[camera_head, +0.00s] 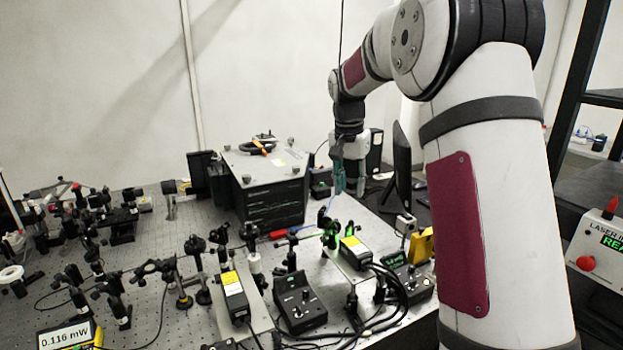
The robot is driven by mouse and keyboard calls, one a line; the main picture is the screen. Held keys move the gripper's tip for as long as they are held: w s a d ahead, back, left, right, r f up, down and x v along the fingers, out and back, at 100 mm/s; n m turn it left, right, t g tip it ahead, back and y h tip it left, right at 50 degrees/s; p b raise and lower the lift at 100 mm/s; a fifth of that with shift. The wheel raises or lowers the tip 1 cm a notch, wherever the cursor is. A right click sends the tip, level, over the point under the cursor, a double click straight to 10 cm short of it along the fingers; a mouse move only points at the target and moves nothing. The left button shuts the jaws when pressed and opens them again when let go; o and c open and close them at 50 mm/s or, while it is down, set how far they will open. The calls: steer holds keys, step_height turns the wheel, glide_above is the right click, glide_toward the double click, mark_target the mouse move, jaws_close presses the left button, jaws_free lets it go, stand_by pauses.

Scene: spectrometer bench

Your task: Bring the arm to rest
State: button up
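My arm rises from the right foreground, bends over at the top right and reaches toward the back of the bench. My gripper (350,190) hangs pointing down above the back right of the optical bench (150,240), just right of the black box with a light top (272,190). Its teal fingers show small. I cannot tell whether they are apart or together, and I make out nothing held between them.
A dark monitor (402,165) stands just right of my gripper. Several optic mounts crowd the left and middle. Yellow-labelled lasers (234,295), controllers (299,304), cables and a power meter (70,335) fill the front. A laser interlock box (598,250) and shelf are at right.

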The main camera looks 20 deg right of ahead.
steer(key=s+a+r+n+t, duration=0.1)
steer(key=s+a+r+n, duration=0.25)
steer(key=s+a, duration=0.3)
steer(key=s+a+r+n+t, duration=0.1)
steer(key=s+a+r+n, duration=0.1)
steer(key=s+a+r, duration=0.5)
steer(key=s+a+f+n+t, duration=0.1)
steer(key=s+a+f+n, duration=0.1)
steer(key=s, duration=0.7)
steer(key=s+a+f+n+t+y, duration=0.1)
steer(key=s+a+f+n, duration=0.2)
steer(key=s, duration=0.6)
steer(key=shift+s+a+f+t+y, duration=0.25)
steer(key=shift+a+f+t+y, duration=0.05)
steer(key=shift+a+f, duration=0.1)
